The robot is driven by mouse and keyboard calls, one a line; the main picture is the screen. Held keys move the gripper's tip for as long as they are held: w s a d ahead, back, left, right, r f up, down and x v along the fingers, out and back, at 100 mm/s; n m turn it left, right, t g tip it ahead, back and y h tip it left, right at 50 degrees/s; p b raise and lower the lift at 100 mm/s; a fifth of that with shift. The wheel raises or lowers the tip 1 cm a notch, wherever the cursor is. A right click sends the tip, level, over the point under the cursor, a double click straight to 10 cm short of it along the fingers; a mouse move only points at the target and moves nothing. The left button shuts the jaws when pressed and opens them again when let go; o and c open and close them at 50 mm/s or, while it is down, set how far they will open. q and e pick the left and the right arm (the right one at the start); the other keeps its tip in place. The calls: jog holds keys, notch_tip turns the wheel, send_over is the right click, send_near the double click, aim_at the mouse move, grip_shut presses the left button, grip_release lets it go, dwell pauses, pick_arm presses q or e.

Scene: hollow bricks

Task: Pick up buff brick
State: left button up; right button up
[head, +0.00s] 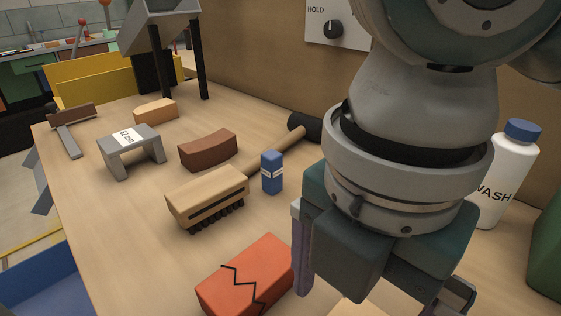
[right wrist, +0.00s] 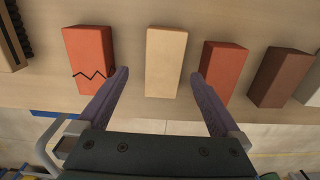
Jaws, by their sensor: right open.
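The buff brick (right wrist: 166,62) is a plain pale block lying on the bench, upper middle in the right wrist view. In the head view only a pale sliver, likely the same brick, shows at the bottom edge (head: 357,308) below my right gripper (head: 382,280). My right gripper, also in the right wrist view (right wrist: 159,75), is open and empty, its two fingers apart with the brick lying between and beyond their tips. I cannot tell the height of the fingers over it. My left gripper is not in view.
A red brick with a black zigzag (right wrist: 88,55) lies left of the buff brick. Another red brick (right wrist: 222,72) and a brown brick (right wrist: 282,78) lie to its right. A brush (head: 207,195), blue bottle-like block (head: 272,172) and wash bottle (head: 505,175) stand on the bench.

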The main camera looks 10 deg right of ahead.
aim_at(345, 306)
jog(key=f, duration=0.4)
jog(key=s+f+b, duration=0.1)
jog(key=f, duration=0.1)
jog(key=shift+f, duration=0.1)
jog(key=shift+w+f, duration=0.1)
jog(key=shift+f, duration=0.2)
jog(key=shift+c, duration=0.2)
grip_shut()
dwell(0.3)
